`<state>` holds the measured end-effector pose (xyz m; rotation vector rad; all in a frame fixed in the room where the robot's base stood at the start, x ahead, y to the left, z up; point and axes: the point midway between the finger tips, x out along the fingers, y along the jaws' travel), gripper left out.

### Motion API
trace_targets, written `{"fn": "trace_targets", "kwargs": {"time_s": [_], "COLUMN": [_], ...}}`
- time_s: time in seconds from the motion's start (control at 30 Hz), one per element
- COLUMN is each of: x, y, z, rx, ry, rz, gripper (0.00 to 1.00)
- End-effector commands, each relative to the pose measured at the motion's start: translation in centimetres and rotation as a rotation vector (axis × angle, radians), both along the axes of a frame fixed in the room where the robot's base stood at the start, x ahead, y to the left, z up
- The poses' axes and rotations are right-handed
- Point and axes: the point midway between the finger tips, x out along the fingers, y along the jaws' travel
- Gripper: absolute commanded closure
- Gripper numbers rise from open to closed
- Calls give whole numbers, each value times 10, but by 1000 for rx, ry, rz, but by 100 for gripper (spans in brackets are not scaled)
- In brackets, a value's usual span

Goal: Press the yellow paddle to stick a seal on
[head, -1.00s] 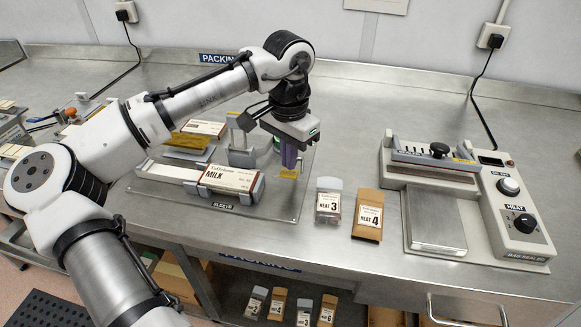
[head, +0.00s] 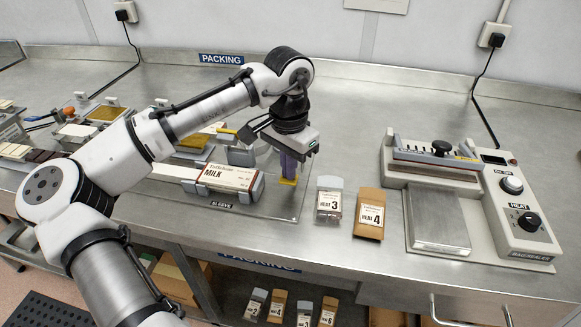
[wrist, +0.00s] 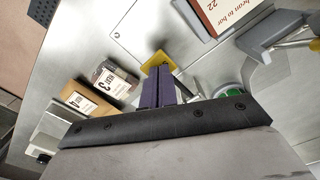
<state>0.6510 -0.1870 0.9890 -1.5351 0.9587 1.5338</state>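The yellow paddle (head: 288,181) is at the right end of the sleeve fixture, and in the wrist view (wrist: 153,63) it sits just beyond my fingertips. My gripper (head: 289,173) points down with its purple fingers together and nothing seen between them. The fingertips (wrist: 164,72) are over the paddle and look to be touching it, though the exact contact is partly hidden. The white MILK box (head: 230,178) lies in the grey sleeve holder left of the paddle. A green round part (wrist: 230,91) shows beside the fingers in the wrist view. The seal itself cannot be made out.
Packets marked HEAT 3 (head: 328,200) and HEAT 4 (head: 369,213) stand right of the fixture. A bag sealer (head: 440,218) with a HEAT knob is further right. Chocolate moulds and bars (head: 45,155) lie at the left. The bench between packets and sealer is clear.

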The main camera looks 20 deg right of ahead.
Motion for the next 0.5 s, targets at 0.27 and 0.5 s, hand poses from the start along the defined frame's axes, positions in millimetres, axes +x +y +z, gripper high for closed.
{"fn": "trace_targets", "kwargs": {"time_s": [0.27, 0.5], "x": [0, 0], "y": [0, -1], "z": [-13, -23], "rx": [-1, -1], "ry": [2, 0], "rz": [-1, -1], "gripper": [100, 100]}}
